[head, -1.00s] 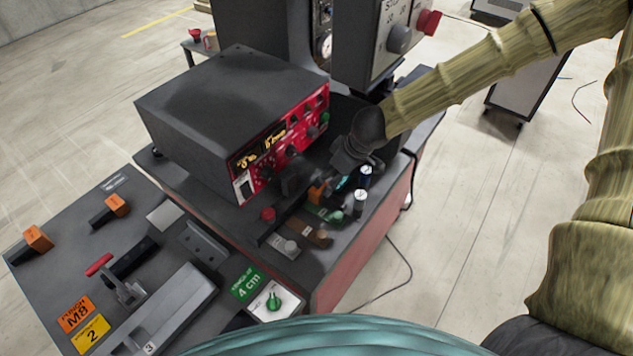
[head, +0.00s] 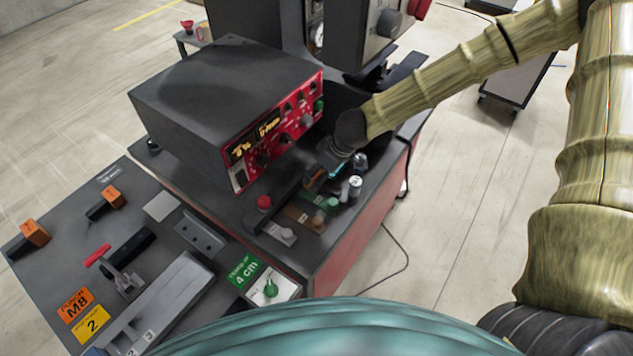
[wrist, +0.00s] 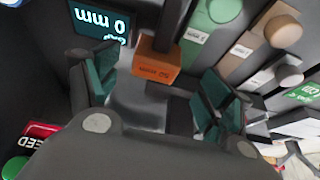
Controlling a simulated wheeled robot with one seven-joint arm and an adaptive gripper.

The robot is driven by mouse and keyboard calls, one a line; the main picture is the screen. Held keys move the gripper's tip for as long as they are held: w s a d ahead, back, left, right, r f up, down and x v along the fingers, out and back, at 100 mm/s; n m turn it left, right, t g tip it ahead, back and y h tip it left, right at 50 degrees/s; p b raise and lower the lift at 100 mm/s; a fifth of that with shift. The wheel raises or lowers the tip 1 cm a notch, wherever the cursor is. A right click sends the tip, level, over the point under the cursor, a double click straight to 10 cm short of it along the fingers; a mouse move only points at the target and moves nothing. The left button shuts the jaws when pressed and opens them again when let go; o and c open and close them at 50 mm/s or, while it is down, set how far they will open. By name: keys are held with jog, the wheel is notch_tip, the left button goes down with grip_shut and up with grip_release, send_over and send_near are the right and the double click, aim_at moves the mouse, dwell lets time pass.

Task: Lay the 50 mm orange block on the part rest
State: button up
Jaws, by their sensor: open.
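In the wrist view, an orange block (wrist: 157,62) with a "mm" label, its number hard to read, sits between the tips of my gripper (wrist: 160,82). A dark bar runs behind it. The teal-padded fingers stand apart on either side, and I see a gap at each side of the block. In the head view, my gripper (head: 330,162) is low over the bench beside the red-fronted machine. Only a small orange patch (head: 311,172) shows beside it. I cannot tell for certain which fixture is the part rest.
Green (wrist: 212,22) and brown (wrist: 258,40) knobbed pieces lie close to the block's right. A lit mm display (wrist: 100,22) is at its left. The red-fronted machine (head: 270,140) rises beside my gripper. The left table holds two other orange pieces (head: 36,232) (head: 113,197) and a clamp.

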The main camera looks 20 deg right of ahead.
aim_at(317, 176)
jog(key=shift+w+p+x, duration=0.25)
jog(key=shift+p+x, duration=0.15)
jog(key=shift+x, duration=1.9)
jog(key=shift+w+d, duration=0.1)
jog(key=shift+c, duration=0.4)
jog(key=c, duration=1.6)
jog(key=shift+r, duration=0.2)
jog(key=shift+r, duration=4.8)
